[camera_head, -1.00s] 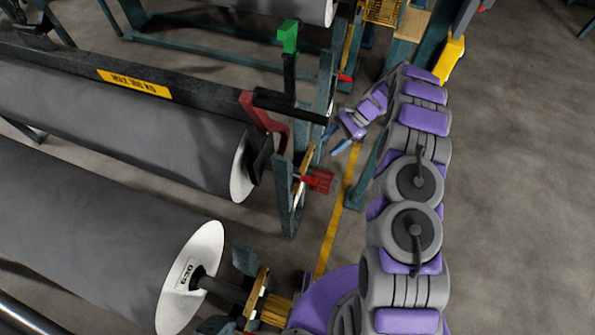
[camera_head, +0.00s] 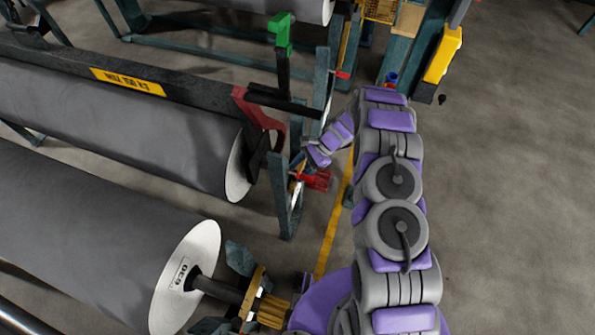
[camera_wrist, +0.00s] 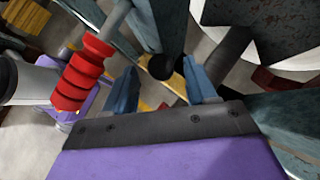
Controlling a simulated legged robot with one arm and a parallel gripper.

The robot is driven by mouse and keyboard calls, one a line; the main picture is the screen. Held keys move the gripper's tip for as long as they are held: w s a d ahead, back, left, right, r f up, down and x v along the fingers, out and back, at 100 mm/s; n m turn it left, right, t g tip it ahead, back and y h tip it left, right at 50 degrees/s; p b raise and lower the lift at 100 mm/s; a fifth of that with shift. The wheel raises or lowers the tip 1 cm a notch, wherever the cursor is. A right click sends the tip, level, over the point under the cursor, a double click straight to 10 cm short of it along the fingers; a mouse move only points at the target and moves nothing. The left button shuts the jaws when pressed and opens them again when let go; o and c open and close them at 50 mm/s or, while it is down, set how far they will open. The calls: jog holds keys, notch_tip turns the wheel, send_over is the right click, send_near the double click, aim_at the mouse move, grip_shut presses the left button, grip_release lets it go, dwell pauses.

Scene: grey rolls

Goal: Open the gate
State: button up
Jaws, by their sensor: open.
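I cannot tell for sure which part is the gate. At the end of the upper roll, a red bracket (camera_head: 262,112) with a black bar (camera_head: 285,101) sits beside a teal upright post (camera_head: 285,200). A red knob-like part (camera_head: 318,181) sticks out to the right of this post. My gripper (camera_head: 303,166) is just above and left of the red part, close to the post. In the wrist view my gripper (camera_wrist: 160,68) has two blue fingers spread apart with nothing held between them. A red ringed part (camera_wrist: 83,75) on a grey rod lies left of the fingers.
Two large grey rolls, the upper (camera_head: 110,125) and the lower (camera_head: 90,240), fill the left side. A green-topped lever (camera_head: 281,35) stands above the black bar. A teal column with a yellow box (camera_head: 443,55) stands at upper right. The floor at right is clear.

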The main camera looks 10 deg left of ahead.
jog(key=shift+s+a+f, duration=0.2)
jog(key=shift+s+f, duration=0.05)
jog(key=shift+f, duration=0.1)
jog(key=shift+a+f, duration=0.15)
jog(key=shift+a, duration=0.35)
jog(key=shift+c, duration=0.5)
jog(key=shift+d, duration=0.3)
jog(key=c, duration=0.6)
jog(key=shift+a, duration=0.1)
grip_shut()
